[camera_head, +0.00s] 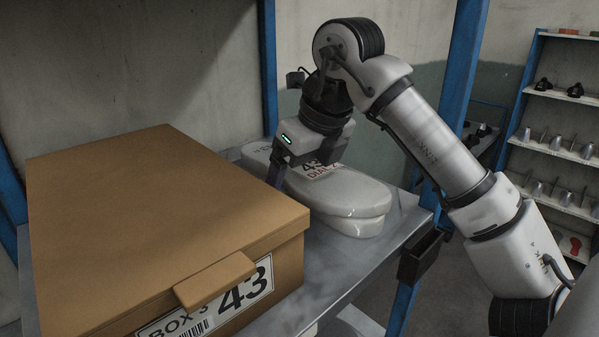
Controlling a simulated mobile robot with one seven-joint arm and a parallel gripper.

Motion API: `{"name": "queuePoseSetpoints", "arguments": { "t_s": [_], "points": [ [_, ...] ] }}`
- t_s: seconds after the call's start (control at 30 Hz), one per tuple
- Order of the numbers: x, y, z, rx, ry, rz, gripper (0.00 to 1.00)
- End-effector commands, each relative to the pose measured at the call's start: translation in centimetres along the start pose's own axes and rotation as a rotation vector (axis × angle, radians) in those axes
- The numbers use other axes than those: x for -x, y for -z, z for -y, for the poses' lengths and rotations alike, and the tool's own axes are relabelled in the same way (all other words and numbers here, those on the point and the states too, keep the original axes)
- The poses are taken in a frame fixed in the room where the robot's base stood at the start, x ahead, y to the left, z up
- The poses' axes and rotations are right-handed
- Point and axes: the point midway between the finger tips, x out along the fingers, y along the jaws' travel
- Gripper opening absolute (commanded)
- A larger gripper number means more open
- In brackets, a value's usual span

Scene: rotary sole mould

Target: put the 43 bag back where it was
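The 43 bag (345,200) is a glossy pale, sole-shaped package that looks like two stacked layers. It lies on the grey metal shelf (335,262), to the right of the cardboard box. My gripper (284,172) is over the left part of the bag, pointing down. One dark finger shows at the bag's near side; the other is hidden, so I cannot tell whether it grips the bag.
A large closed cardboard box (150,215) marked BOX 3 and 43 fills the shelf's left side. Blue posts (466,80) stand at the shelf's corners. A small black holder (420,256) hangs at the right edge. A rack (560,125) with metal pieces stands far right.

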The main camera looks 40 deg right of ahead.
Motion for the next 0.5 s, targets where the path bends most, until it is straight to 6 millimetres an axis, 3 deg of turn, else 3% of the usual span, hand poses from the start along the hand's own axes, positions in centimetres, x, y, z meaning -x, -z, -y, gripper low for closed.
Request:
{"name": "queuePoseSetpoints", "arguments": {
  "t_s": [0.1,0.37,0.5],
  "points": [
    [0.0,0.0,0.0,0.000,0.000,0.000,1.00],
    [0.3,-0.1,0.0,0.001,0.000,0.000,1.00],
    [1.5,-0.1,0.0,-0.002,0.003,0.001,1.00]
  ]
}}
